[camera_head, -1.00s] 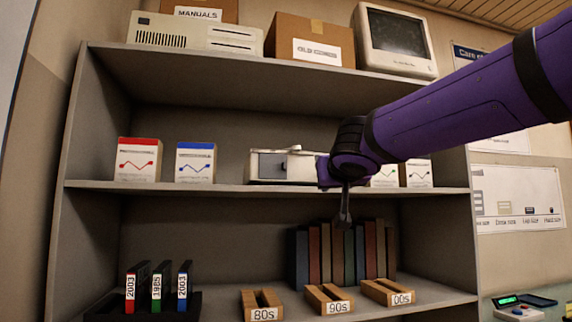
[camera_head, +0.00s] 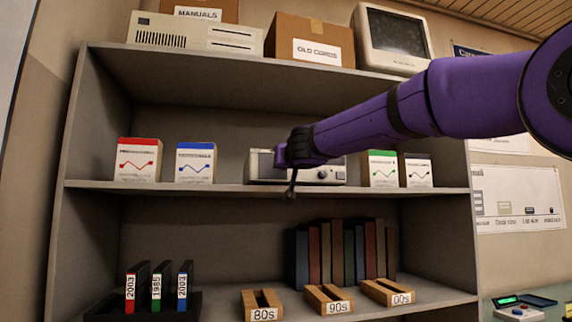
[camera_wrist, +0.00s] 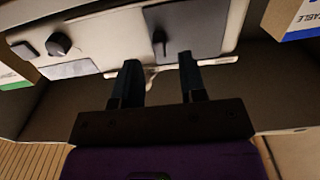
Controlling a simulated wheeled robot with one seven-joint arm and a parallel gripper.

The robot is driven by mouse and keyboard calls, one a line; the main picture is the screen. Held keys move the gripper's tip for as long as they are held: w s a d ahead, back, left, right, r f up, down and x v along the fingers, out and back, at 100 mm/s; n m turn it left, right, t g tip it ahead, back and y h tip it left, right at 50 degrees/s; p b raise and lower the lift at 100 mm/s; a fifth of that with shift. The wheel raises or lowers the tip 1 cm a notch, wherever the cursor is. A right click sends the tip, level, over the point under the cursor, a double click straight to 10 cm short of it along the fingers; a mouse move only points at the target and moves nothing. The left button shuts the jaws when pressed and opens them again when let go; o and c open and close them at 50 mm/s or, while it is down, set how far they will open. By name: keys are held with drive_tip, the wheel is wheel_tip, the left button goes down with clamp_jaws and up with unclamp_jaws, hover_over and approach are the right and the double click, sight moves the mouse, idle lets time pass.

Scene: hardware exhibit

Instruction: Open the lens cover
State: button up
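The white projector-like device (camera_head: 322,175) sits on the middle shelf. In the wrist view, which looks upside down, its front face (camera_wrist: 105,32) fills the top. The grey lens cover (camera_wrist: 205,28) is a flat panel, flush with the front and closed, with a small dark handle (camera_wrist: 159,40). My gripper (camera_wrist: 158,63) is open and empty, its two dark fingers apart below the cover in that view, with the handle roughly in line with the gap. In the head view my gripper (camera_head: 291,188) is in front of the device's left part and hides the cover.
Red (camera_head: 138,160) and blue (camera_head: 196,163) labelled boxes stand left of the device, and a green-labelled box (camera_head: 381,169) stands right. The shelf above (camera_head: 220,70) limits height. Books (camera_head: 340,250) stand below. A black knob (camera_wrist: 60,43) is on the device's front.

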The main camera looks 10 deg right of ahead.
drive_tip(key=shift+w, duration=1.35)
clamp_jaws()
drive_tip(key=d, duration=0.7)
drive_tip(key=shift+d, duration=0.1)
unclamp_jaws()
drive_tip(key=shift+s, duration=0.1)
